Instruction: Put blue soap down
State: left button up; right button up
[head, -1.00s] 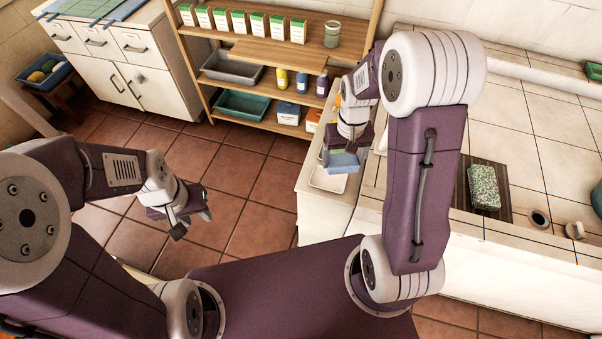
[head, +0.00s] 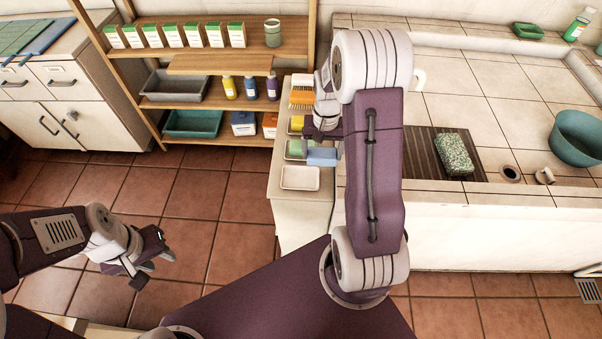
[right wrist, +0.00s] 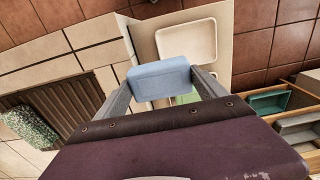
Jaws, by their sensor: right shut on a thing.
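The blue soap (head: 322,156) is a pale blue block held in my right gripper (head: 313,148), above the counter's left side. In the right wrist view the soap (right wrist: 160,79) sits between the two fingers, above the counter and apart from the dish. An empty white dish (head: 300,178) lies on the counter just in front of the soap; it also shows in the right wrist view (right wrist: 187,42). A dish with green soap (head: 295,149) is partly hidden behind my right gripper. My left gripper (head: 146,270) hangs over the floor, with fingers apart and nothing between them.
Further back on the counter are a yellow soap (head: 296,123) and an orange brush-like item (head: 301,98). A patterned sponge (head: 455,154) lies on a dark slatted board. A teal bowl (head: 577,138) stands at the right. A wooden shelf (head: 220,64) stands behind.

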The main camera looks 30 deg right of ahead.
jog(key=a+f, duration=0.1)
jog(key=a, duration=0.1)
jog(key=w+a+f, duration=0.1)
jog(key=a, duration=0.1)
jog(key=a+f, duration=0.1)
jog(key=a, duration=0.1)
jog(key=shift+w+a+f, duration=0.15)
jog(key=shift+w+f, duration=0.25)
notch_tip(320, 180, down, 4)
jog(key=shift+r, duration=0.15)
jog(key=shift+f, duration=0.2)
jog(key=shift+f+b, duration=0.2)
jog(key=shift+b, duration=0.1)
jog(key=o, duration=1.9)
jog(key=shift+o, duration=0.2)
notch_tip(320, 180, up, 12)
jog(key=r+p, duration=0.1)
jog(key=s+a+n+t, duration=0.1)
jog(key=s+a+n, duration=0.5)
jog(key=s, duration=0.6)
jog(key=shift+s+a+f, duration=0.25)
jog(key=shift+s+a, duration=0.05)
jog(key=shift+a, duration=0.4)
